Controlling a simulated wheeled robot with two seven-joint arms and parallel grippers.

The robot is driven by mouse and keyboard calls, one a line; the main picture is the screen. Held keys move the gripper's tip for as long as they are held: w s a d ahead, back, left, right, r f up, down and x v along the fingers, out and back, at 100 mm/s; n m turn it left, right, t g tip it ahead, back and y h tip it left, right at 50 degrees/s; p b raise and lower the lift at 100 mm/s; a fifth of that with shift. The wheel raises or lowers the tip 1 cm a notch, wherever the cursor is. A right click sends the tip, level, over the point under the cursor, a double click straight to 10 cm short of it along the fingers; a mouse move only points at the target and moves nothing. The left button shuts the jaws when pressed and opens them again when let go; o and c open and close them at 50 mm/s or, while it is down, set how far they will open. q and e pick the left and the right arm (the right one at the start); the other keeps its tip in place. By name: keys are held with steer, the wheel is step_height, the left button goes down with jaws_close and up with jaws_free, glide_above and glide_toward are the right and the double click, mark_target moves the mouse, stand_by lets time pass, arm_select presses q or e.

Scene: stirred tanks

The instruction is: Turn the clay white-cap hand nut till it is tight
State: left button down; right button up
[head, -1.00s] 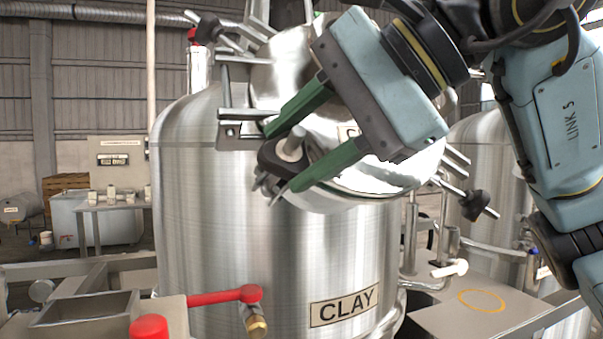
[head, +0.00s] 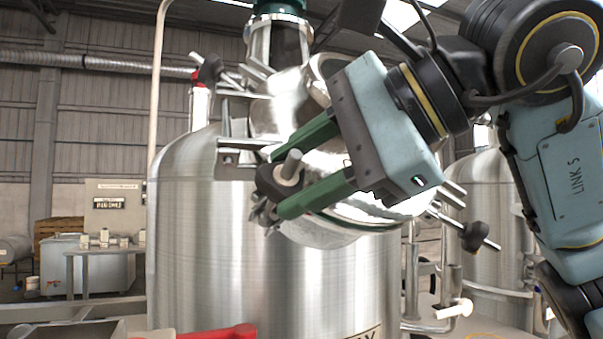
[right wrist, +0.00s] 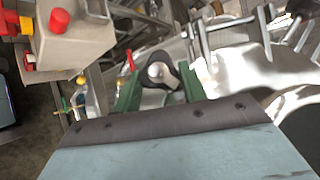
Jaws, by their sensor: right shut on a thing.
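The clay tank (head: 200,255) is a large brushed-steel vessel, and its lid (head: 340,215) is at the front of the top. A dark hand nut (head: 266,180) with a pale centre and a stud sticking out sits at the lid's left edge. My right gripper (head: 277,181) reaches in from the right, its two green fingers shut on this nut, one on each side. In the right wrist view the nut (right wrist: 149,62) shows between the fingertips. The fingers hide part of the nut and lid rim. My left gripper is not in view.
Another dark hand nut (head: 474,236) on a swing bolt stands out at the lid's right, and one (head: 211,68) is at the upper left. A red lever (head: 215,334) shows at the bottom. A second tank (head: 475,190) stands behind my right arm.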

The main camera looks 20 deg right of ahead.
steer(key=o, duration=1)
steer(key=shift+s+d, duration=0.1)
steer(key=shift+s+d+r, duration=0.2)
steer(key=shift+s+r, duration=0.05)
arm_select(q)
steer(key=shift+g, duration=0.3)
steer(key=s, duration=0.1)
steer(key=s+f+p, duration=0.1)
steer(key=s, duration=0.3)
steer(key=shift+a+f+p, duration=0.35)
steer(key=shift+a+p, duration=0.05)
arm_select(e)
steer(key=v, duration=1.2)
steer(key=shift+s+d+r, duration=0.15)
